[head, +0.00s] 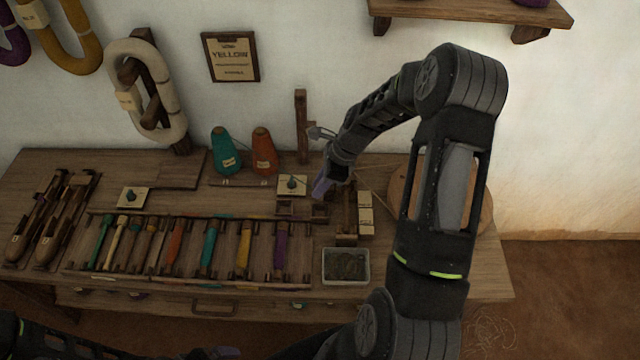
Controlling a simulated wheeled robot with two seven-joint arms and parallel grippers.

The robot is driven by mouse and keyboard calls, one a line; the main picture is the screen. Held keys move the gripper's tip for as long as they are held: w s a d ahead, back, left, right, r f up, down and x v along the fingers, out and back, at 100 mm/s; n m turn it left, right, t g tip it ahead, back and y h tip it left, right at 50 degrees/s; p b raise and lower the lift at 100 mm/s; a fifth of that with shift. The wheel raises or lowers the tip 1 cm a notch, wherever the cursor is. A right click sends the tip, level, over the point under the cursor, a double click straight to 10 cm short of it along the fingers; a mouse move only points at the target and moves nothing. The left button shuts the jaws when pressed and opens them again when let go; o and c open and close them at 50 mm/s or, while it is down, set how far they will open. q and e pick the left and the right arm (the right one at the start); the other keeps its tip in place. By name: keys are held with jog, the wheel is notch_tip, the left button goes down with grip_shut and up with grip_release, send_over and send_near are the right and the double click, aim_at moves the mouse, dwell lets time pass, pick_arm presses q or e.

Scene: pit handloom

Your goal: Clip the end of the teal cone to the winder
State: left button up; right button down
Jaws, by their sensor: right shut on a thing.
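The teal cone (225,153) stands upright at the back of the bench, just left of an orange cone (264,152). The winder (346,212) is a wooden frame with a round wooden wheel (398,188), partly hidden behind my right arm. My right gripper (321,187) points down beside the winder frame, right of the teal cone. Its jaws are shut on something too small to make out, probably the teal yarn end. No yarn is visible between cone and gripper. My left arm shows at the bottom edge, and its gripper (228,352) is mostly cut off there.
A rack (190,283) of several coloured bobbins fills the front of the bench. A small tray (346,266) stands right of it. A wooden post (301,125) rises behind the gripper. Shuttles (48,222) lie at left.

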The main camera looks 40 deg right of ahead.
jog(key=shift+f+b, duration=2.6)
jog(key=shift+f, duration=1.2)
jog(key=c, duration=0.9)
grip_release()
notch_tip(320, 180, up, 8)
jog(key=p, duration=0.6)
jog(key=shift+s, duration=0.1)
